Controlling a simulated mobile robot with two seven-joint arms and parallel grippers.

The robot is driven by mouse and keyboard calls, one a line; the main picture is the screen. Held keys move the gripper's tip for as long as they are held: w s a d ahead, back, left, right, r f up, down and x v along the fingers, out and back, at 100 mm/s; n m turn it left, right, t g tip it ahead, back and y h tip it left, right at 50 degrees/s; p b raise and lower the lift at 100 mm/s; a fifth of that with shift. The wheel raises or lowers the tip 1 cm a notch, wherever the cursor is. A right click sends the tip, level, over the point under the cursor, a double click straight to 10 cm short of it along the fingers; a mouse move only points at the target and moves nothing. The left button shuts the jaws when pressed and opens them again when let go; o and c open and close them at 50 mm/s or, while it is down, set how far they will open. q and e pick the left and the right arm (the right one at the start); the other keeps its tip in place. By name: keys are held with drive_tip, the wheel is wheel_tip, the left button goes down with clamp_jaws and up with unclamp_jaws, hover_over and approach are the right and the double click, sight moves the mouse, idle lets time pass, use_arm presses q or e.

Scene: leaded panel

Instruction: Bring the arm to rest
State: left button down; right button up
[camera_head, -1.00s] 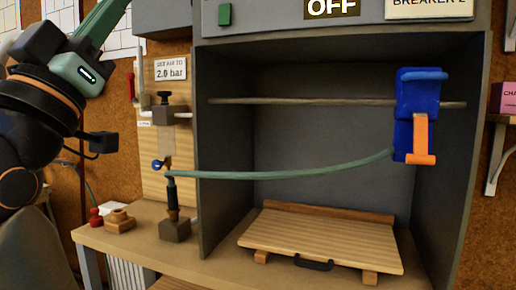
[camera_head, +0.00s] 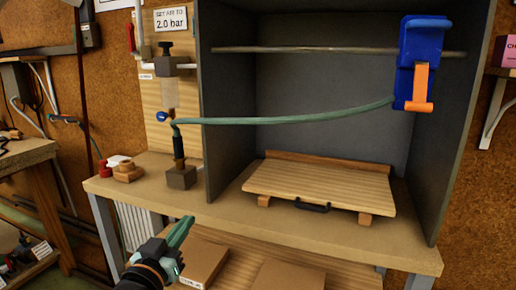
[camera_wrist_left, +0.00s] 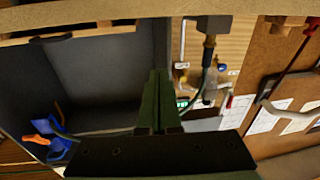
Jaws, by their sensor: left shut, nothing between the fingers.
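My left gripper (camera_head: 186,222) is low in the head view, in front of the bench's front edge and above a lower shelf. Its green fingers point up and to the right. In the left wrist view its fingers (camera_wrist_left: 158,78) lie together with nothing between them. My left wrist (camera_head: 150,272) shows at the bottom edge of the head view; the rest of that arm is out of the picture. My right gripper is in neither view.
The bench (camera_head: 220,212) carries a grey booth (camera_head: 330,85) with a slatted board (camera_head: 320,188). A blue and orange holder (camera_head: 421,65) hangs from a rail; a green hose (camera_head: 290,120) runs to it. Brown boxes (camera_head: 200,262) lie on the lower shelf.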

use_arm(q)
drive_tip(key=s+f+g, duration=0.2)
drive_tip(key=s+f, duration=0.2)
drive_tip(key=f, duration=0.6)
drive_tip(key=s+f+g, duration=0.2)
drive_tip(key=s+f, duration=0.2)
drive_tip(key=f, duration=0.6)
drive_tip(key=s+d+f+g, duration=0.1)
drive_tip(key=s+f+g, duration=0.4)
drive_tip(key=s+f, duration=1.05)
drive_tip(key=s+a+r+p, duration=0.1)
drive_tip(key=s+r+p, duration=0.1)
drive_tip(key=r+p, duration=0.4)
drive_tip(key=s+a+r+y+p, duration=0.1)
drive_tip(key=r+p, duration=0.6)
drive_tip(key=p, duration=0.5)
drive_tip(key=shift+s+a, duration=0.3)
drive_tip(key=shift+s, duration=0.1)
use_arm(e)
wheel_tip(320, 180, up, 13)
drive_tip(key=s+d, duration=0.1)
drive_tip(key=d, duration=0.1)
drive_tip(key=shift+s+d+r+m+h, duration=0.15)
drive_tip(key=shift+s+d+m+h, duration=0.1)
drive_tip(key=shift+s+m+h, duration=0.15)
use_arm(q)
drive_tip(key=shift+r, duration=0.1)
